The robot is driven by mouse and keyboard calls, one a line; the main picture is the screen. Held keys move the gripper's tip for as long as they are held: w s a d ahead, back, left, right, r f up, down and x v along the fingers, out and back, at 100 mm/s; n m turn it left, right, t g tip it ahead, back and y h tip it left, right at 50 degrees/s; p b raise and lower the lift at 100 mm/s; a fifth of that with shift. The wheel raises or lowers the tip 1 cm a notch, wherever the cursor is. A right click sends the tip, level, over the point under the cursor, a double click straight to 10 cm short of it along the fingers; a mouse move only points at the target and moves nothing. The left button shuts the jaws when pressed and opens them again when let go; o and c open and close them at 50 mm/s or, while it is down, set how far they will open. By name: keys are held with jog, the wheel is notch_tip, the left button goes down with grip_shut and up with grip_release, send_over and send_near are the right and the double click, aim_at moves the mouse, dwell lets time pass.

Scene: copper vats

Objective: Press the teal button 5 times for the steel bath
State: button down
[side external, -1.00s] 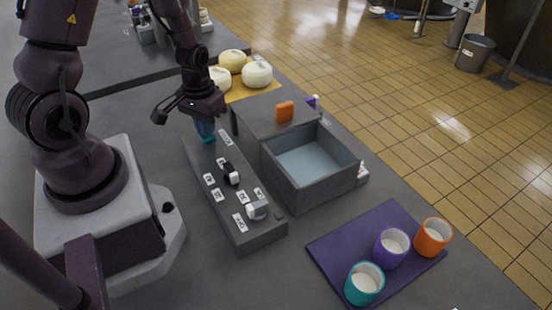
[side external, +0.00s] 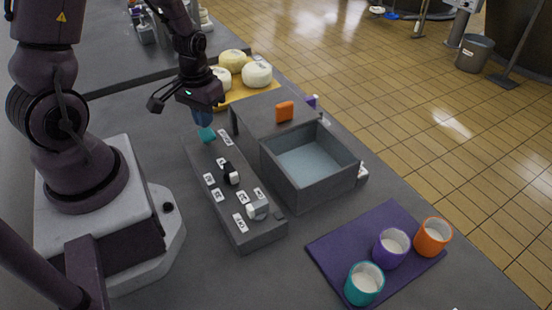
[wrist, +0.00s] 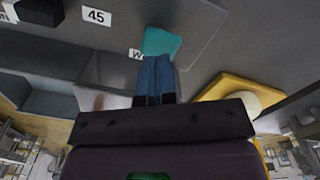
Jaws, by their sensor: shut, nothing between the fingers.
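The teal button (side external: 207,134) sits at the far end of the grey control panel (side external: 262,234), beside a white label. It also shows in the wrist view (wrist: 161,42), just beyond my fingertips. My gripper (side external: 203,119) is shut and empty, pointing down a little above the button, with a small gap in the side view. Its blue fingers (wrist: 154,75) are together in the wrist view and cover the button's near edge. The steel bath (side external: 310,162) is a grey open box with a pale blue inside, to the right of the panel.
The panel also carries a black switch (side external: 231,174), a grey-white knob (side external: 257,210) and several labels. An orange block (side external: 284,111) rests on the grey housing beside the bath. Cheeses stand on a yellow board (side external: 262,94) behind. Three cups stand on a purple mat (side external: 330,250).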

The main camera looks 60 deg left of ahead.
aim_at(207, 133)
jog(key=shift+f, duration=1.95)
jog(key=shift+r, duration=2)
notch_tip(207, 133, up, 6)
jog(key=shift+s, duration=0.1)
